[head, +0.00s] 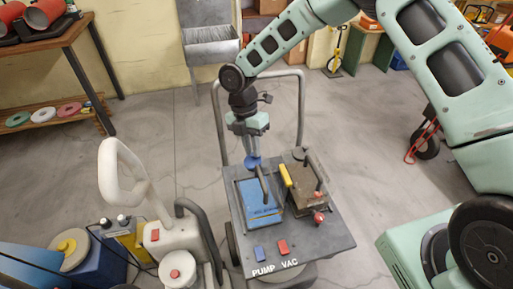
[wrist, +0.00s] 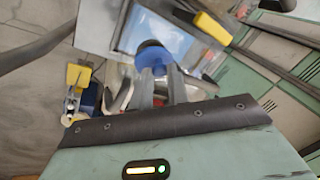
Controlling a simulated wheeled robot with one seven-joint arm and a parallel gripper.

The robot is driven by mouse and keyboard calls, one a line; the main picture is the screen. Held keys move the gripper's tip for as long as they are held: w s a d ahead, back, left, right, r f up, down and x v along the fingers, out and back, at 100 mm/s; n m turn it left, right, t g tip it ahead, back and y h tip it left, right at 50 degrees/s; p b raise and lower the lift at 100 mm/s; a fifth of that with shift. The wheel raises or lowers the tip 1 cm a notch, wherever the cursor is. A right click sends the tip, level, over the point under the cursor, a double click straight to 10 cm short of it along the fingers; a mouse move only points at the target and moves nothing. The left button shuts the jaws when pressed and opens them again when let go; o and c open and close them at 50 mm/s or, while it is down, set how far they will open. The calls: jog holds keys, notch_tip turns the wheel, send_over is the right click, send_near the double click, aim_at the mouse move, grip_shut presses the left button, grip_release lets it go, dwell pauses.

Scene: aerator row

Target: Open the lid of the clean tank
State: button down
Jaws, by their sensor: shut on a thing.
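The machine's deck (head: 330,235) carries a blue panel (head: 258,212) on the left and a brown panel (head: 305,200) on the right. The blue one looks like the clean tank's lid; whether it is raised at all I cannot tell. My gripper (head: 252,154) points down at the far edge of the blue panel, shut on a round blue knob (head: 253,162). In the wrist view, the blue knob (wrist: 153,56) sits at the tips of my gripper (wrist: 160,72), with a bluish, pale-framed surface (wrist: 150,35) just beyond. The fingers hide part of the knob.
A yellow block (head: 286,176) lies between the panels. Blue and red switches (head: 283,247) are at the front. A white-handled machine (head: 160,215) stands close on the left. Open floor lies behind.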

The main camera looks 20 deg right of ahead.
jog(key=a+h, duration=0.2)
jog(key=shift+r+h, duration=0.2)
jog(key=shift+h, duration=0.2)
jog(key=a+h+b, duration=0.1)
jog(key=h, duration=0.1)
jog(key=shift+a+f+m+h, duration=0.1)
jog(key=shift+a+m+h, duration=0.2)
jog(key=shift+a+m, duration=0.1)
jog(key=shift+a+f+m+g+h+b, duration=0.2)
jog(key=shift+a+h+b, duration=0.45)
jog(key=shift+h, duration=0.5)
jog(key=shift+a+f+m+g+h+b, duration=0.2)
jog(key=shift+a+h+b, duration=0.4)
jog(key=shift+h, duration=0.5)
jog(key=shift+a+f+m+g+h+b, duration=0.1)
jog(key=shift+a+f+m+h+b, duration=0.3)
jog(key=shift+h+b, duration=0.6)
jog(key=shift+a+r+h, duration=0.1)
jog(key=shift+a+h, duration=0.05)
jog(key=shift+h, duration=0.2)
jog(key=c, duration=1.3)
grip_release()
jog(key=shift+c, duration=0.2)
jog(key=shift+r+p, duration=0.1)
jog(key=shift+p, duration=0.2)
